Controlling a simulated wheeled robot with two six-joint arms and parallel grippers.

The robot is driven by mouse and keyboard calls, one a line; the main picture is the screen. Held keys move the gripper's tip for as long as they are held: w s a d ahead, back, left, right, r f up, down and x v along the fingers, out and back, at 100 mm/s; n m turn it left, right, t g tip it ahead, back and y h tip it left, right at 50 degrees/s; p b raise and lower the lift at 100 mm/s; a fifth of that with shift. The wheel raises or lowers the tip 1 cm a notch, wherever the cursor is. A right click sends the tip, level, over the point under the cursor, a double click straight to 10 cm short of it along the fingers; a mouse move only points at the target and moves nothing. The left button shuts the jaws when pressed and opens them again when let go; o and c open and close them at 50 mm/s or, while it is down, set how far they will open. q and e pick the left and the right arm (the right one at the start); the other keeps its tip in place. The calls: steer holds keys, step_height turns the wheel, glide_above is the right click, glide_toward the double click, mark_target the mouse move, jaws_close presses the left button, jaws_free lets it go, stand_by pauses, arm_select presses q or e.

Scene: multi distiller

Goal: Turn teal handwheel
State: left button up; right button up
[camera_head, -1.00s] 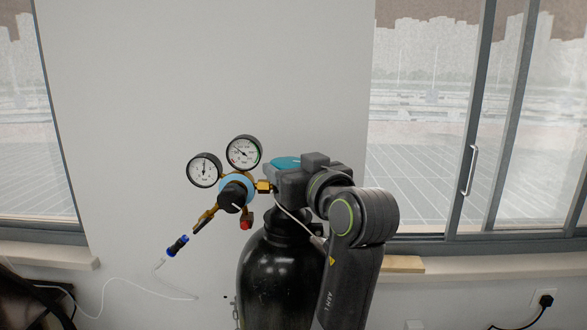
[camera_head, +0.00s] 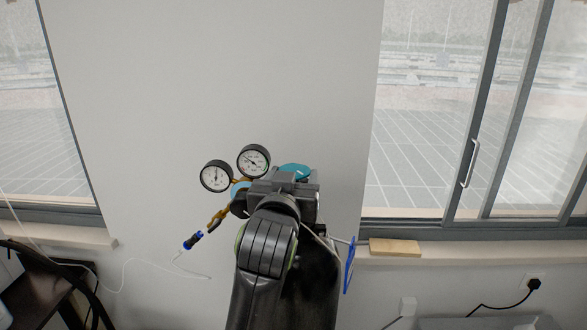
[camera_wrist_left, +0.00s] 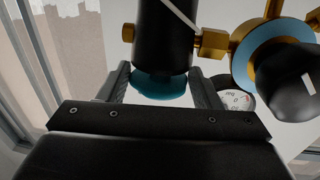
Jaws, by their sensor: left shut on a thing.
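The teal handwheel (camera_head: 296,170) sits on top of the black gas cylinder (camera_head: 318,275), partly hidden behind my left gripper (camera_head: 288,184) in the head view. In the left wrist view, the handwheel (camera_wrist_left: 158,88) lies between the two fingers of my left gripper (camera_wrist_left: 160,84). The gripper is shut on it, one finger on each side. The fingertips are hidden in the head view. My right gripper is in neither view.
Two round gauges (camera_head: 254,161) and a brass regulator (camera_head: 220,217) stand close left of the gripper. A blue-ended hose (camera_head: 193,240) hangs lower left. A blue frame-like part (camera_head: 349,267) is right of the cylinder. A windowsill with a wooden block (camera_head: 394,247) is farther right.

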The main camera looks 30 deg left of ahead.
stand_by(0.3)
arm_select(q)
steer(key=o, duration=0.8)
steer(key=shift+o, duration=0.6)
steer(key=shift+w+d, duration=0.1)
steer(key=shift+d, duration=0.15)
steer(key=shift+a, duration=0.15)
